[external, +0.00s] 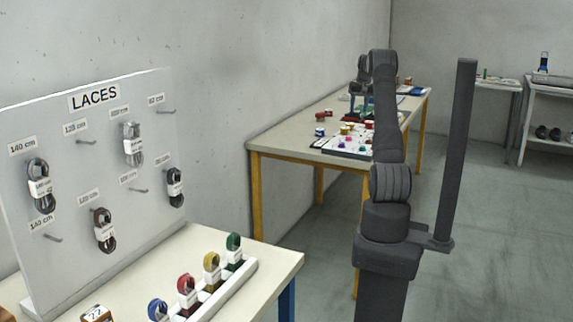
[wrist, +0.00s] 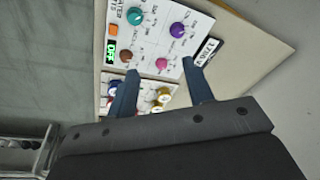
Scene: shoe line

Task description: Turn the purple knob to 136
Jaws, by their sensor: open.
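The purple knob (wrist: 177,30) sits on a white control panel (wrist: 148,42) in the wrist view, at the panel's upper right. Its pointer and the scale marks around it are too small to read. My gripper (wrist: 158,67) is open and empty, its two blue fingers apart. The purple knob lies beyond the fingertips, nearer the right finger, with no finger around it. In the external view my gripper (external: 360,105) is over the far table, where small coloured knobs show on the panel; the purple one cannot be told surely there.
A teal knob (wrist: 135,15), a pink knob (wrist: 162,64) and a brown knob (wrist: 126,56) share the panel, with an orange button (wrist: 112,29) and a green display (wrist: 111,50) reading OFF. Several coloured spools lie beside it. A LACES board (external: 95,180) stands on the near table.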

